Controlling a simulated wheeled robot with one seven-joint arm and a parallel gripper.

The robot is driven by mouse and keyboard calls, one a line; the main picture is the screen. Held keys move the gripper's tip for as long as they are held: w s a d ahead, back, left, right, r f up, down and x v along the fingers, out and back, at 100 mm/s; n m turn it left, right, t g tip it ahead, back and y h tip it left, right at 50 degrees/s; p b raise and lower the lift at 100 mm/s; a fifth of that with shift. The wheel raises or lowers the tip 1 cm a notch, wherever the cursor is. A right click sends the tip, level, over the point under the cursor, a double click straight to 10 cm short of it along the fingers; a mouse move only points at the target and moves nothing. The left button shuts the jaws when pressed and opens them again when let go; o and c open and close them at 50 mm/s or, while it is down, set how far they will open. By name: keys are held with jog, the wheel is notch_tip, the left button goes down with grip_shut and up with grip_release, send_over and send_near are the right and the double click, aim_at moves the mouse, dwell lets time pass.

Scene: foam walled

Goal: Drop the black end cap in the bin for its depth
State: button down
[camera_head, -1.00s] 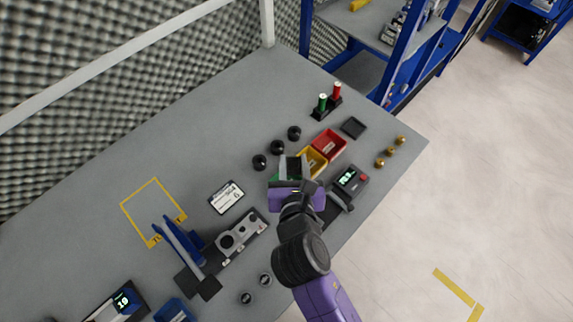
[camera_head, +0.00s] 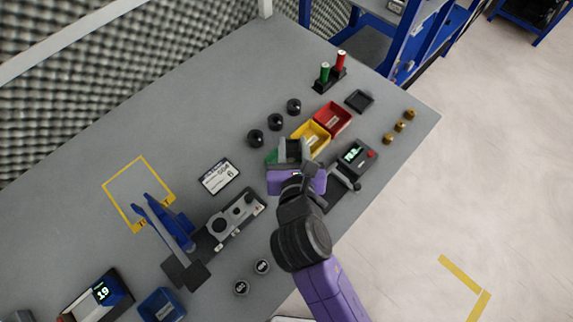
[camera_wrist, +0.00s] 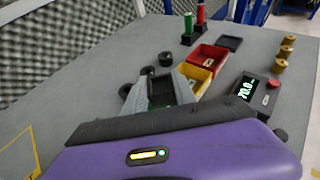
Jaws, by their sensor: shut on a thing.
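My gripper (camera_head: 291,150) is over the green bin (camera_head: 271,157), its grey fingers pointing away from me. It is shut on a dark thing between the fingers, seemingly a black end cap, mostly hidden by them. In the wrist view, the fingers (camera_wrist: 162,88) cover much of the green bin. The yellow bin (camera_head: 319,139) is just right of the fingers, and the red bin (camera_head: 335,117) is beyond it. Three black round pieces (camera_head: 275,122) stand in a row left of the bins.
A device with a lit display (camera_head: 352,153) stands right of my gripper. A white card (camera_head: 218,176) and a grey block with round holes (camera_head: 235,218) lie left. Red and green cylinders (camera_head: 325,72), a black tray (camera_head: 359,101) and brass pieces (camera_head: 399,127) stand farther off. The table's back left is clear.

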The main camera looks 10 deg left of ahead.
jog(key=c, duration=0.9)
grip_release()
jog(key=shift+v, duration=3.95)
